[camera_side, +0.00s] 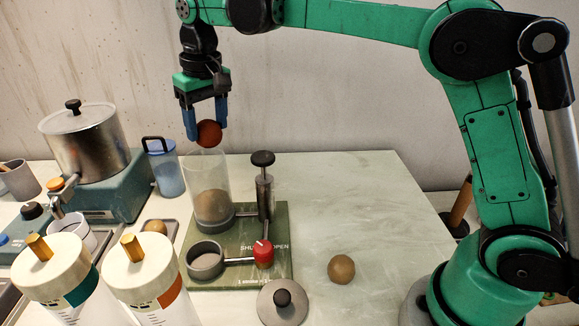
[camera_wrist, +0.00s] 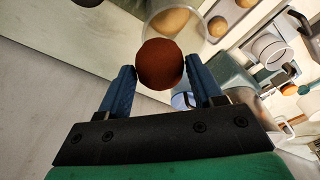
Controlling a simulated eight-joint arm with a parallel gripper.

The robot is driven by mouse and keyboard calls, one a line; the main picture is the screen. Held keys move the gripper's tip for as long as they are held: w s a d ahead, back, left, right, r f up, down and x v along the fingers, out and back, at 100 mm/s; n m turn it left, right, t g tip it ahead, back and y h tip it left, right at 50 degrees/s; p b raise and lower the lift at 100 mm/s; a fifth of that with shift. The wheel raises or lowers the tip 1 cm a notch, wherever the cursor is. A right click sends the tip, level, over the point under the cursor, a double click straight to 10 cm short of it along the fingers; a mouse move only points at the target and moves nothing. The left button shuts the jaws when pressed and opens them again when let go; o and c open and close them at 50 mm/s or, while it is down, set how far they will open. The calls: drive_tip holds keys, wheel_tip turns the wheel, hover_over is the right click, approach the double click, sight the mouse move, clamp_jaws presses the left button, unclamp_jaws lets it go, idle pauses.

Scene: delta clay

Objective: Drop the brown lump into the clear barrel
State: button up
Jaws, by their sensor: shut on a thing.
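My gripper (camera_side: 207,122) is shut on a reddish-brown lump (camera_side: 209,133), held between its two blue fingers. The lump also shows between the fingers in the wrist view (camera_wrist: 160,63). The clear barrel (camera_side: 207,170) stands upright on a green base, its open top just below the held lump. In the wrist view the barrel's rim (camera_wrist: 148,22) shows beyond the lump. A tan lump (camera_side: 212,206) lies inside the barrel at its bottom. The held lump is above the barrel and looks apart from its rim.
The green base (camera_side: 275,274) carries a grey cup (camera_side: 206,260), a red knob (camera_side: 263,254) and a black-topped plunger post (camera_side: 264,190) right beside the barrel. A tan ball (camera_side: 341,268) and a grey lid (camera_side: 283,308) lie to the right. A metal pot (camera_side: 88,145) and blue jug (camera_side: 165,170) stand left.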

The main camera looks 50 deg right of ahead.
drive_tip(key=o, duration=1.4)
drive_tip(key=r, duration=0.5)
drive_tip(key=shift+s+r, duration=0.3)
drive_tip(key=shift+s, duration=0.05)
